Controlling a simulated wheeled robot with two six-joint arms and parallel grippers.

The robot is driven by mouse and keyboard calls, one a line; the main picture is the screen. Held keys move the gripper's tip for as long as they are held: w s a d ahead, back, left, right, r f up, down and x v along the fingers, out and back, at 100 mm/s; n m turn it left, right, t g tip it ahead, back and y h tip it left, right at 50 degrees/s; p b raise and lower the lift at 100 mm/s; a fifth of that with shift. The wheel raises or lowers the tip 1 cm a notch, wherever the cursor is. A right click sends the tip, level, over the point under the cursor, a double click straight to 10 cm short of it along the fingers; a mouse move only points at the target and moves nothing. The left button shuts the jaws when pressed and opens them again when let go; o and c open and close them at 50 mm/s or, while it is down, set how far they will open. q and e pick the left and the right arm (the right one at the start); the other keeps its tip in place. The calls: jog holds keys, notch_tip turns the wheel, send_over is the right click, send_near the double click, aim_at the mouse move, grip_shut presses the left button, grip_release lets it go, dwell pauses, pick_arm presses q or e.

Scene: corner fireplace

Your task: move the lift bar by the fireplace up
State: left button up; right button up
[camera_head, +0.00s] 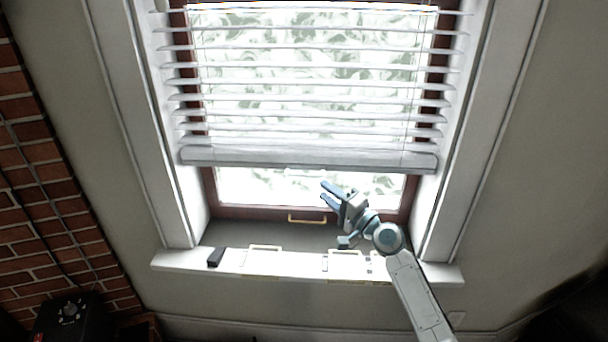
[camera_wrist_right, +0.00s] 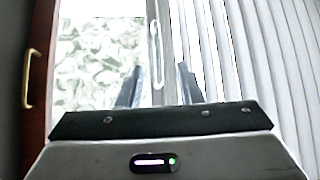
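The white window blind (camera_head: 310,160) is part-way down, its thick bottom rail level above a strip of bare window glass. A slim white bar (camera_head: 305,173), apparently the lift bar, shows just under the rail's middle. In the right wrist view the bar (camera_wrist_right: 155,55) runs along the rail, ahead of the fingers. My right gripper (camera_head: 324,192) is just below and right of the bar. Its two fingers are apart with nothing held between them, as the right wrist view (camera_wrist_right: 159,80) also shows. I see no contact with the bar. My left gripper is not in view.
The window's lower frame has a brass handle (camera_head: 308,220). The white sill (camera_head: 190,260) carries a small black block (camera_head: 216,257) and pale handle-like fittings. White trim borders both sides. The brick fireplace (camera_head: 40,190) is at the left, with a dark object (camera_head: 70,315) below it.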

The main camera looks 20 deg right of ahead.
aim_at(303, 175)
jog(key=p+x, duration=0.2)
jog(key=x, duration=0.7)
jog(key=shift+f, duration=0.2)
jog(key=shift+w+a, duration=0.25)
jog(key=shift+w, duration=0.2)
grip_shut()
